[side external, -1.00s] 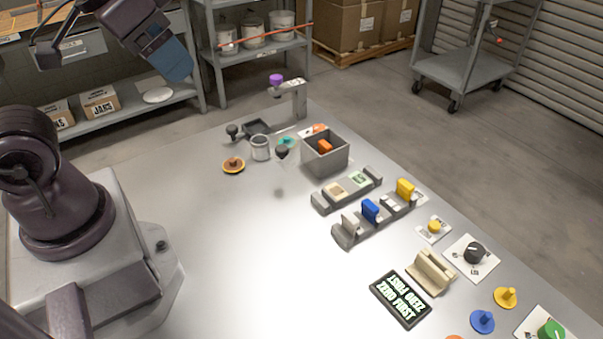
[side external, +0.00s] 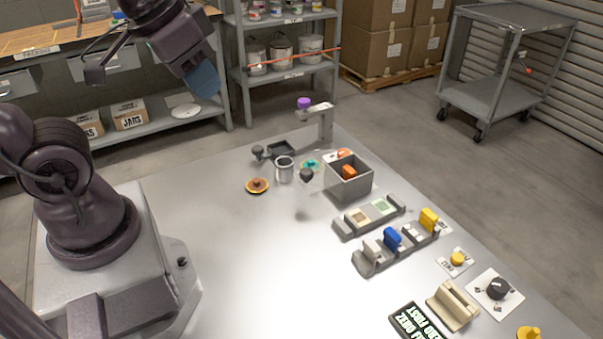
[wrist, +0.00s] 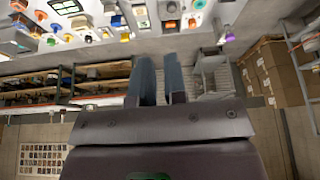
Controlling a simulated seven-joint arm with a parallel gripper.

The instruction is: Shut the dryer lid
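I cannot tell for certain which thing is the dryer or its lid. A grey open-topped box (side external: 350,184) stands at the back of the table with an orange block (side external: 348,172) in it. A small dark tray (side external: 281,149) lies behind a grey metal cup (side external: 284,170), with a black knob (side external: 258,152) at its left. My gripper (side external: 204,82) is high above the table's far left side, away from these things. In the wrist view its two blue-grey fingers (wrist: 160,78) are apart, with nothing between them.
A purple-topped stand (side external: 325,118) rises behind the box. Two grey racks (side external: 370,259), one holding coloured blocks, run along the right, with a beige holder (side external: 453,306) and a black sign (side external: 416,326) nearer.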

